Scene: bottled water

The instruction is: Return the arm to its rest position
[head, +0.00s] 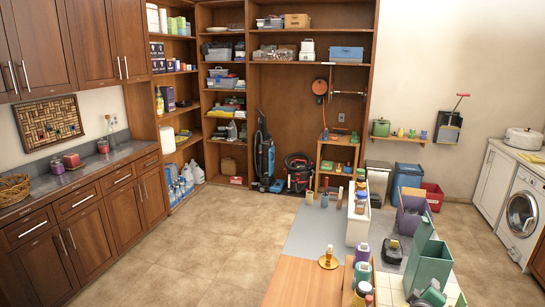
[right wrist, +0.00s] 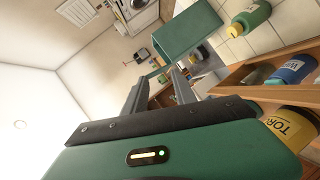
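My right gripper (right wrist: 162,78) shows in the right wrist view. Its two grey fingers are apart with a gap between them, and nothing is held there. An open green box (right wrist: 188,32) is beyond the fingers, and a green bottle (right wrist: 250,18) lies to its right in the picture. Several clear and white bottles (head: 186,180) stand on the floor by the left shelves in the head view.
A wooden shelf unit with bottles, including a blue one (right wrist: 292,69) and a yellow-labelled one (right wrist: 290,125), is close to the right gripper. In the head view the green box (head: 428,268) is at lower right, near a wooden top (head: 300,283). The tiled floor (head: 205,255) is clear at centre-left.

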